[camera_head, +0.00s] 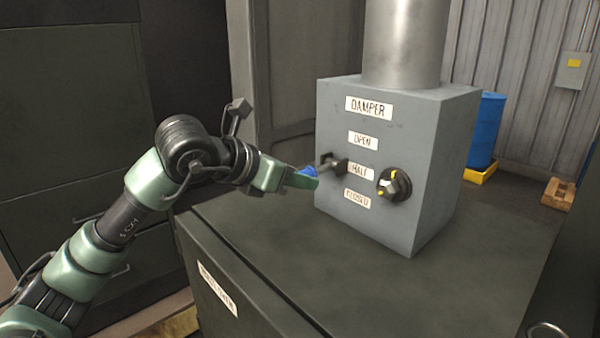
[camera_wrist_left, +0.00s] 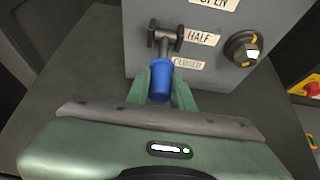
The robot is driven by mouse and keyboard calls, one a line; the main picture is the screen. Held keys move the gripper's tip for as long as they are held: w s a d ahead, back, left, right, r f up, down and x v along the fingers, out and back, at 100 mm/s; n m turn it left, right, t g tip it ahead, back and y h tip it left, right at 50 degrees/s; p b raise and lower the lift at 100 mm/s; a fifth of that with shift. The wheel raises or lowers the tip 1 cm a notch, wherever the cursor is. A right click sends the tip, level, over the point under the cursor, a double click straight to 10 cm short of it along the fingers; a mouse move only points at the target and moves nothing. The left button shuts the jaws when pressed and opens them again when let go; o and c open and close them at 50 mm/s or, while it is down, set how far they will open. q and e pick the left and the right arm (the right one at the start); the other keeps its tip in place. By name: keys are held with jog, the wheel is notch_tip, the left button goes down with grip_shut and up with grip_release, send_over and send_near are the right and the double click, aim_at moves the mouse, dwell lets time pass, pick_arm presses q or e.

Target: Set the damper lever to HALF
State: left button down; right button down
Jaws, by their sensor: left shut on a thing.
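The grey damper box (camera_head: 345,215) stands on a dark cabinet, with labels DAMPER, OPEN, HALF (camera_head: 362,172) and CLOSED down its front. The damper lever has a dark pivot bracket (camera_head: 341,165) left of the labels and a blue grip (camera_head: 308,172). The lever sticks out from the box, near the height of the HALF label. My left gripper (camera_head: 300,180) is shut on the blue grip. In the left wrist view the blue grip (camera_wrist_left: 160,82) sits between the fingers (camera_wrist_left: 160,88), and the bracket (camera_wrist_left: 165,40) is beyond it. My right gripper is not in view.
A round black knob (camera_head: 394,185) with yellow marks sits right of the labels. A metal pipe (camera_head: 405,45) rises from the box. The cabinet top (camera_head: 470,265) is clear around it. A blue barrel (camera_head: 486,130) stands behind on the right.

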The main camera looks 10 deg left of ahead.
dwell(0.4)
pick_arm(q)
jog(key=c, duration=1.2)
grip_release()
jog(key=shift+c, duration=0.2)
jog(key=b+v, duration=0.3)
jog(key=v, duration=0.4)
jog(key=shift+s+a+r, duration=0.2)
jog(key=shift+s+r, duration=0.05)
jog(key=shift+r, duration=0.05)
